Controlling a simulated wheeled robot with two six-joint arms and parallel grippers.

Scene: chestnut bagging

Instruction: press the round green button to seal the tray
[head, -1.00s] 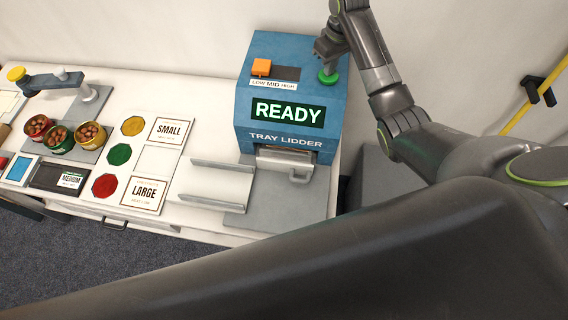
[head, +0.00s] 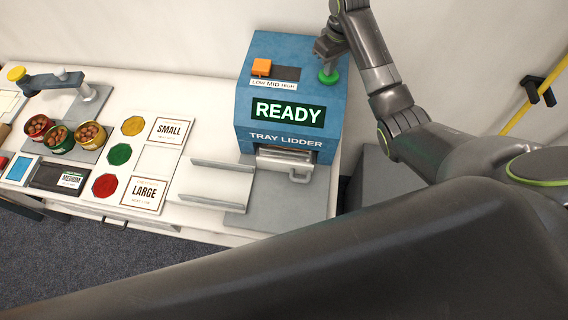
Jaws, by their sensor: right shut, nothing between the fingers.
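The round green button (head: 328,76) is on the top right of the blue tray lidder (head: 245,112). A grey handle (head: 300,176) is at the front opening of the lidder. No tray shows inside from here. My left gripper is not in view.
Several tins of chestnuts (head: 60,139) stand at the left. Yellow, green and red lids (head: 119,154) lie beside the SMALL card (head: 171,130) and LARGE card (head: 145,193). Metal guide rails (head: 213,201) lie left of the lidder. My right arm crosses the right side.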

